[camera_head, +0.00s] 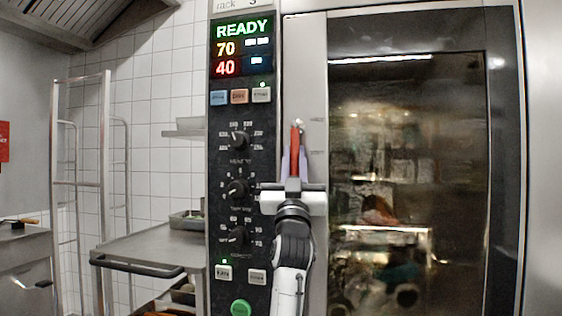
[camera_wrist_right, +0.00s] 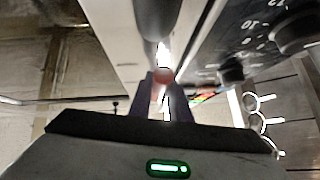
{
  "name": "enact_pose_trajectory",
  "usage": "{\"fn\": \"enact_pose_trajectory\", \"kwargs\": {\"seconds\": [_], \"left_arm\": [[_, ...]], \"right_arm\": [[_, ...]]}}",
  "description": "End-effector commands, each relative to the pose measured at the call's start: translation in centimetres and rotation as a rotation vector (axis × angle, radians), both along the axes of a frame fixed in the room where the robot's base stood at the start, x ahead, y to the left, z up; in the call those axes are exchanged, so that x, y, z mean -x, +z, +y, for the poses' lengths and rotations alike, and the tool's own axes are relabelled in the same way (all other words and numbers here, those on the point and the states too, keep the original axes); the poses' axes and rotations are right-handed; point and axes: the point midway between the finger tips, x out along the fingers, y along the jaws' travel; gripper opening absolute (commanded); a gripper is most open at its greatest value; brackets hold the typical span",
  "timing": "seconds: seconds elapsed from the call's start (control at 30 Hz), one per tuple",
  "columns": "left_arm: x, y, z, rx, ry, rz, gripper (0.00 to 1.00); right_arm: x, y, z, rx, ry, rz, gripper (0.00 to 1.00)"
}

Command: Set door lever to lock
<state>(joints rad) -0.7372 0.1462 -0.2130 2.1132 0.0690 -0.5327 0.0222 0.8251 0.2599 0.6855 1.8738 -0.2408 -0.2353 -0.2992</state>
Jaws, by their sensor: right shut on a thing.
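The door lever (camera_head: 295,139) is a red-orange handle on the pale strip between the oven's control panel and its glass door. It points upward, close to vertical, in the head view. My right gripper (camera_head: 294,165) is shut on the lever, with one finger on each side of it. In the right wrist view the lever's reddish end (camera_wrist_right: 162,76) shows between the two fingers (camera_wrist_right: 164,100). The lower part of the lever is hidden by the gripper. My left gripper is not in view.
The black control panel (camera_head: 224,165) with knobs and a lit READY display stands just left of the lever. The glass oven door (camera_head: 400,90) is closed on the right. A steel table (camera_head: 150,245) and a tall rack (camera_head: 105,170) stand at the left.

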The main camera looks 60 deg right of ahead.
Motion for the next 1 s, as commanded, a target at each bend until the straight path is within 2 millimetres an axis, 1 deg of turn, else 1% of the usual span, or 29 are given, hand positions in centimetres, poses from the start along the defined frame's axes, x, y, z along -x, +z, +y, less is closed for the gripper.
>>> {"fn": "enact_pose_trajectory", "kwargs": {"seconds": [0.37,0.4,0.5,0.83,1.0], "left_arm": [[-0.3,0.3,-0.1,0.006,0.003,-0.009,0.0],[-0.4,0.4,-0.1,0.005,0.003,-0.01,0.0],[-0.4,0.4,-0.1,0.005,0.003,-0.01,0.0],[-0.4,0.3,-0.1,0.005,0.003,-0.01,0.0],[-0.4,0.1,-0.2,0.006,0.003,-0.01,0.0]], "right_arm": [[0.1,0.2,0.0,0.0,0.003,-0.012,0.0],[0.1,0.2,0.0,0.0,0.003,-0.012,0.2],[0.1,0.2,0.0,0.0,0.003,-0.011,0.36],[0.1,-0.1,0.2,-0.001,0.001,-0.008,0.36],[0.7,-1.8,1.6,-0.001,0.003,-0.006,0.36]]}}
